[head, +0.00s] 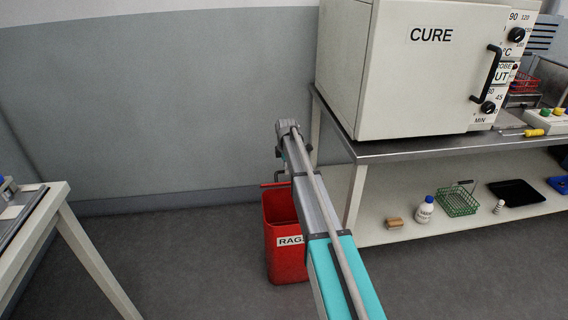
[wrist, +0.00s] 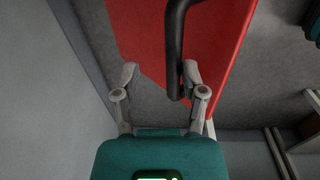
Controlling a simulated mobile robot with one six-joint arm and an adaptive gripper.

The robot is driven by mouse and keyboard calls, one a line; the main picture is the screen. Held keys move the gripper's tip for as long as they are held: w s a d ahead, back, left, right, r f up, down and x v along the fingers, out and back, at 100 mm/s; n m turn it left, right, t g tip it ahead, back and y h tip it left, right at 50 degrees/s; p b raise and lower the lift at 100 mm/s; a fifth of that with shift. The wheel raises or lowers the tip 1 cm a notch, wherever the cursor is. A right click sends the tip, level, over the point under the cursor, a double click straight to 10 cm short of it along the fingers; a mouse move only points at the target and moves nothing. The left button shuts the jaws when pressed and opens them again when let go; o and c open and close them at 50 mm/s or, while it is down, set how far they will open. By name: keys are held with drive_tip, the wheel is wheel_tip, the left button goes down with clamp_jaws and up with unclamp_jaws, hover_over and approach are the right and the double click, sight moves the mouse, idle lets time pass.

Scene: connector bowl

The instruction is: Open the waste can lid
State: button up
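The waste can (head: 284,262) is a red bin with a white RAGS label, standing on the floor left of the bench. My arm hides its right side and part of its top. My gripper (wrist: 160,72) is open. The bar's lower end lies between the fingertips, close to the right one; contact cannot be told. Whether the lid is raised is unclear.
The bench (head: 400,150) stands close on the right, with the CURE oven (head: 420,80) on top. Its lower shelf (head: 400,225) holds a green basket (head: 458,201), a bottle and small items. A pale table (head: 60,195) is at left. The grey wall is behind the can.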

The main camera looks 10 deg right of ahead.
drive_tip(key=s+f+b, duration=0.7)
drive_tip(key=s+f, duration=0.1)
drive_tip(key=shift+a+b, duration=0.3)
drive_tip(key=shift+b, duration=0.05)
drive_tip(key=shift+f, duration=0.1)
drive_tip(key=shift+s, duration=0.15)
idle(0.4)
drive_tip(key=s+a+m, duration=0.3)
drive_tip(key=s+m, duration=0.6)
drive_tip(key=s, duration=0.6)
drive_tip(key=s+a+m, duration=0.3)
drive_tip(key=s+m, duration=0.5)
drive_tip(key=s, duration=0.8)
wheel_tip(320, 180, up, 33)
drive_tip(key=p, duration=3.3)
drive_tip(key=shift+w+a+g, duration=0.15)
drive_tip(key=shift+w+g, duration=0.1)
drive_tip(key=shift+g, duration=0.15)
